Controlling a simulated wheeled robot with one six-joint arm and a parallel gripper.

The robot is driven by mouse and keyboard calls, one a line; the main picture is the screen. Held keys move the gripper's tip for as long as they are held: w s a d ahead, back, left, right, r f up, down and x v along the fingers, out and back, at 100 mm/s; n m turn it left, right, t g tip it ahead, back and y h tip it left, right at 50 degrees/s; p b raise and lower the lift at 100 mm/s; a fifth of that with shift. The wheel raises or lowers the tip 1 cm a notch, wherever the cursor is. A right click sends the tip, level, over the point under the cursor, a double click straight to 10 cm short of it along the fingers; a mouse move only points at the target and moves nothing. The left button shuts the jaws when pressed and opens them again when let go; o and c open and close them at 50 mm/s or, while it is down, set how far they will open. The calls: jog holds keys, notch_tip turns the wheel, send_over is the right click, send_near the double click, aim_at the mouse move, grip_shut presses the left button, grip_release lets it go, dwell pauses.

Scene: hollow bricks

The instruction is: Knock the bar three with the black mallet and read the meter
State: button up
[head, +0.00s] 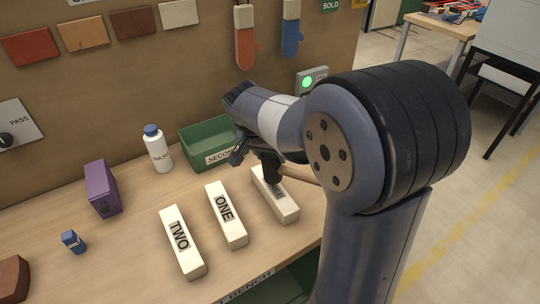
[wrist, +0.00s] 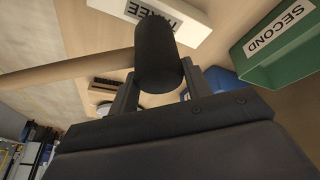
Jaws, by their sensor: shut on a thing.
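The white bar three (head: 284,205) lies on the bench, rightmost of the row. Its lettering is partly covered in the head view, but "THREE" reads upside down on it in the wrist view (wrist: 182,13). My gripper (head: 256,157) is shut on the black mallet by its head (wrist: 157,52). The mallet's tan handle (wrist: 75,73) sticks out to the left in the wrist view. The mallet head is over the far part of bar three; I cannot tell if they touch. A grey box with a lit green round (head: 308,83) stands behind my arm, its lettering unreadable.
White bars marked ONE (head: 228,226) and TWO (head: 183,252) lie left of bar three. A green bin (head: 192,142) marked SECOND stands behind. A white bottle (head: 157,152), purple box (head: 101,190) and small blue object (head: 73,241) are further left. Bare bench lies between them.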

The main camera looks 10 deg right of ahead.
notch_tip(320, 180, up, 4)
jog(key=p, duration=0.3)
dwell(1.1)
